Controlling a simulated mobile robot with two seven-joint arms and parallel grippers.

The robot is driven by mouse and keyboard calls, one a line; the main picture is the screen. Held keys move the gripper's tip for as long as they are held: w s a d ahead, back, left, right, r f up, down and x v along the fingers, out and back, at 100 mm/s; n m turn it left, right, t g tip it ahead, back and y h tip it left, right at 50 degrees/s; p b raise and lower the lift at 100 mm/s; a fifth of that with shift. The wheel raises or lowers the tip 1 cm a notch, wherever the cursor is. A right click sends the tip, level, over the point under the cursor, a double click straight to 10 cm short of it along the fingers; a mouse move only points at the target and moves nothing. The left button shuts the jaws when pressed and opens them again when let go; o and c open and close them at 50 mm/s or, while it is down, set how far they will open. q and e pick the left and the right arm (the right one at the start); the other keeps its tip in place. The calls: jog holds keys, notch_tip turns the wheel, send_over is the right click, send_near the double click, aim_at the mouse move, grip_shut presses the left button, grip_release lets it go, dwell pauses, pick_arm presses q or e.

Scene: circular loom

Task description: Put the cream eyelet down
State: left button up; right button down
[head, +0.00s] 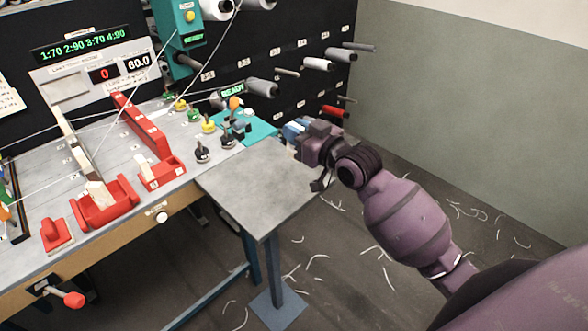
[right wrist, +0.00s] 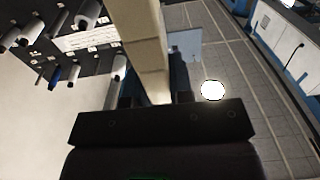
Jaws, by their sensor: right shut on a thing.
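My right gripper (head: 292,130) is at the back right corner of the small grey side table, at the end of my purple arm. In the right wrist view the gripper (right wrist: 155,92) is shut on a long cream piece (right wrist: 140,45), which I take to be the cream eyelet. The piece runs up and away from between the two fingers. In the head view the gripper hides it, and no eye shows. I cannot tell whether it touches any surface. My left gripper is not in view.
The grey side table (head: 258,190) has a bare top. Small knobbed pieces (head: 203,150) stand at the main bench's right end, beside a teal pad (head: 262,128). Red holders (head: 103,212) sit along the bench front. A black wall with pegs (head: 318,64) rises behind.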

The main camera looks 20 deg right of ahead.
notch_tip(320, 180, down, 11)
jog(key=shift+r+b, duration=0.1)
jog(key=shift+b, duration=0.5)
jog(key=c, duration=1)
grip_release()
jog(key=shift+f, duration=0.2)
